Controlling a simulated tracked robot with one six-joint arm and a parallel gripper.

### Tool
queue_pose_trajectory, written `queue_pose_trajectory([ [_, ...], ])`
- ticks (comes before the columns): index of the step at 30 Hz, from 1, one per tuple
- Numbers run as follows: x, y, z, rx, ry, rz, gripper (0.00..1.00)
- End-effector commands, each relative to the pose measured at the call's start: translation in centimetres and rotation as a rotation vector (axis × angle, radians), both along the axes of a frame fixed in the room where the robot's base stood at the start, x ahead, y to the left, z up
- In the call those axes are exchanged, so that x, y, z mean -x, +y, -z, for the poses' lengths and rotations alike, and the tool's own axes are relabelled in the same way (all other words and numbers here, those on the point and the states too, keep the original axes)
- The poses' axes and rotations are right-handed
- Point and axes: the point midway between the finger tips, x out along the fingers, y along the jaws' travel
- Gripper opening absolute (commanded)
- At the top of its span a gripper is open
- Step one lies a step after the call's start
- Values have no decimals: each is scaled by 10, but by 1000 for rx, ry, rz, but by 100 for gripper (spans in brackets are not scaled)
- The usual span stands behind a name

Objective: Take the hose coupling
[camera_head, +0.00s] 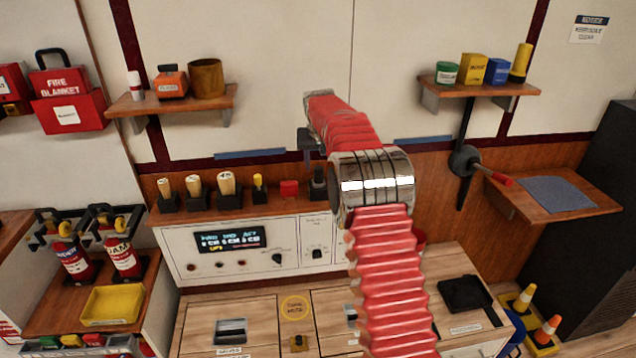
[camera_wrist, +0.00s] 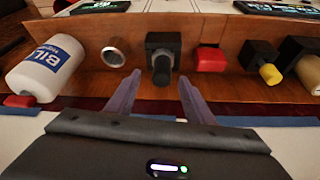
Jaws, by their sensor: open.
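A short silver ring-ended cylinder (camera_wrist: 113,52), which looks like the hose coupling, stands on the wooden ledge in the wrist view. It is hidden behind my arm in the head view. My gripper (camera_wrist: 160,82) is open and empty, its two fingers apart. Between and beyond the fingertips is a black holder with a black knob-like handle (camera_wrist: 162,62); the silver cylinder is just left of the left finger. In the head view my gripper (camera_head: 309,150) is partly visible above the ledge, near the black-handled piece (camera_head: 319,184).
A white bottle (camera_wrist: 45,68) stands left of the silver cylinder. A red block (camera_wrist: 210,60) and a yellow-ended piece (camera_wrist: 268,72) stand to the right. The ledge (camera_head: 240,209) also holds several wooden-handled pieces. A control panel (camera_head: 245,249) is below it.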

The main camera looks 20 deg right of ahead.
Motion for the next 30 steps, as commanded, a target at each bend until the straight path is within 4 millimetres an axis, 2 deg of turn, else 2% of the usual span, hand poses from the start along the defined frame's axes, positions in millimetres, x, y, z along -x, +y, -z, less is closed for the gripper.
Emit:
queue_pose_trajectory([
  [8,0,0,2,0,1,0,48],
  [21,-17,-3,46,0,2,0,48],
  [30,-18,-4,48,0,1,1,48],
])
